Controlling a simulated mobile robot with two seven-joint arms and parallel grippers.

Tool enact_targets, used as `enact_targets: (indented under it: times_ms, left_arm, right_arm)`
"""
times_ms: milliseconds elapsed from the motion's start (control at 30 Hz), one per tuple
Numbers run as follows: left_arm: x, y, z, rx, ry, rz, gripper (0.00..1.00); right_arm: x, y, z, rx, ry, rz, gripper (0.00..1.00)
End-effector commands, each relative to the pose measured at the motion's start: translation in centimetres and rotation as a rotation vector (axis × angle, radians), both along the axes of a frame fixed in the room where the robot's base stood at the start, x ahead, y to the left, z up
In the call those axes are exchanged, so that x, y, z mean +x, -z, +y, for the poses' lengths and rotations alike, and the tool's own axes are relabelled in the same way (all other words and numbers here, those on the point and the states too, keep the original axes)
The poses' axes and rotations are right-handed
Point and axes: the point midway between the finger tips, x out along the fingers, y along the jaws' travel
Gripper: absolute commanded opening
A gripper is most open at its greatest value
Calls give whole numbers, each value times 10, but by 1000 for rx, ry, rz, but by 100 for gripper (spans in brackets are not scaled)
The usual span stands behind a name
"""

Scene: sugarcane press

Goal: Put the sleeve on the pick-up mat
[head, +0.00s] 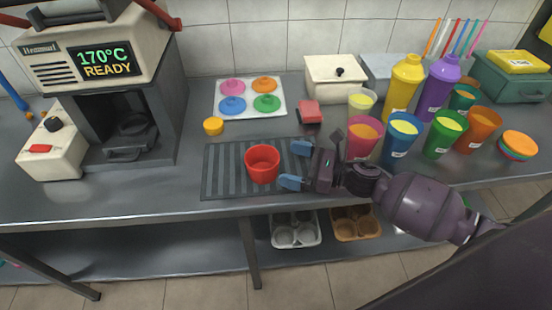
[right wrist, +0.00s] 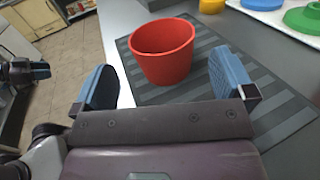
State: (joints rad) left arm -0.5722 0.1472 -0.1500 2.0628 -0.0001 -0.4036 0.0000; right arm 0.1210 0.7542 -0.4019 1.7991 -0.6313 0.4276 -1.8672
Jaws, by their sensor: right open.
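The red sleeve (head: 262,165), shaped like a short open cup, stands upright on the dark grey striped pick-up mat (head: 222,181), right of the mat's middle. My right gripper (head: 296,165) is open just to the right of it, its two blue fingertips apart and pointing at it. In the right wrist view the sleeve (right wrist: 163,52) is ahead of and between the open fingers (right wrist: 163,83), and I see no finger touching it. The mat (right wrist: 285,105) shows under and beside it. A dark part with blue at the left edge looks like my left gripper (right wrist: 27,73); its jaws are unclear.
Behind the mat are a yellow lid (head: 213,126), a white tray of coloured lids (head: 249,97) and a red block (head: 309,112). Several filled cups, such as the pink one (head: 364,137), crowd the right. A press machine (head: 100,75) stands left. The mat's left half is clear.

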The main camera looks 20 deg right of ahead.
Motion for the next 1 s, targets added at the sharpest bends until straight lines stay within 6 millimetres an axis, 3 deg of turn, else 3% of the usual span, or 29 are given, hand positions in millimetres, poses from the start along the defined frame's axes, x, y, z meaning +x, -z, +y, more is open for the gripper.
enact_targets:
  times_ms: [200,400,1000]
  left_arm:
    - [5,-1,-1,-1,3,-8,43]
    - [10,-4,-2,-2,6,-18,43]
    - [1,-1,-1,-1,1,-2,43]
  right_arm:
    - [-24,1,-29,0,1,2,100]
    - [-34,0,-43,1,1,1,100]
    - [-36,0,-45,1,0,0,100]
